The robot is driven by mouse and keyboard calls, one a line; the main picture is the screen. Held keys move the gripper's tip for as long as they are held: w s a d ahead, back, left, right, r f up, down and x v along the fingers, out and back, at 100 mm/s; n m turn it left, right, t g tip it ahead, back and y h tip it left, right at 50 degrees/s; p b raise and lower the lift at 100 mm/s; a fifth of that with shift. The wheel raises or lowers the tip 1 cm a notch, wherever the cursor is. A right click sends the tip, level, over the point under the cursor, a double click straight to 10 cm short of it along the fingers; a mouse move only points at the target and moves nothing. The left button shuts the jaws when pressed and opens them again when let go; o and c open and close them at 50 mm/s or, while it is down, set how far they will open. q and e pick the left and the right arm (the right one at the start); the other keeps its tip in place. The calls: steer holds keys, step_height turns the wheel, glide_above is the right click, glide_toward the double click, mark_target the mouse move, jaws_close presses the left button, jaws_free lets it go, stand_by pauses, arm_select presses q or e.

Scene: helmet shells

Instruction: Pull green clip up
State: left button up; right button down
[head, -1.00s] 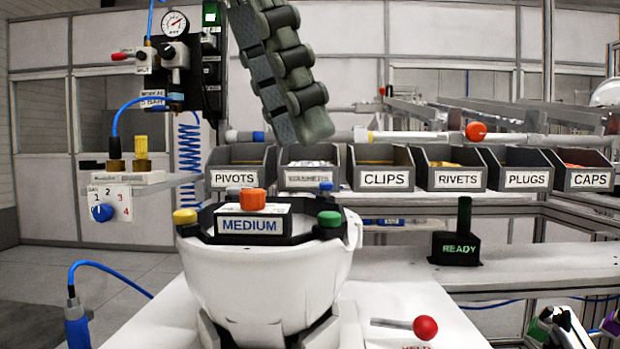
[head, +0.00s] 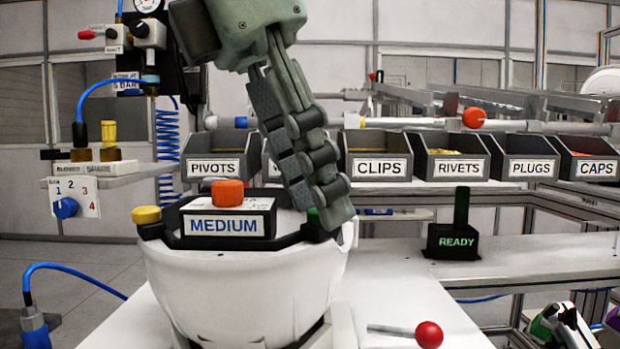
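The white helmet shell (head: 240,285) sits upside down on the bench, with a black ring on its rim. The green clip (head: 314,216) is at the right of that rim, mostly hidden behind my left gripper. An orange clip (head: 228,192) and a yellow clip (head: 146,215) stand at the middle and left. My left gripper (head: 335,205) reaches down from above, its fingertips over the right rim at the green clip. I cannot tell whether it touches the clip or how far apart its fingers are.
A box labelled MEDIUM (head: 228,222) stands in the shell. A red-knobbed lever (head: 428,334) is at front right. A black READY post (head: 460,240) stands farther right. Labelled bins (head: 376,168) line the back. A pressure regulator and blue hoses (head: 166,145) are at left.

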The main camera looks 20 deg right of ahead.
arm_select(q)
jaws_close()
stand_by(0.5)
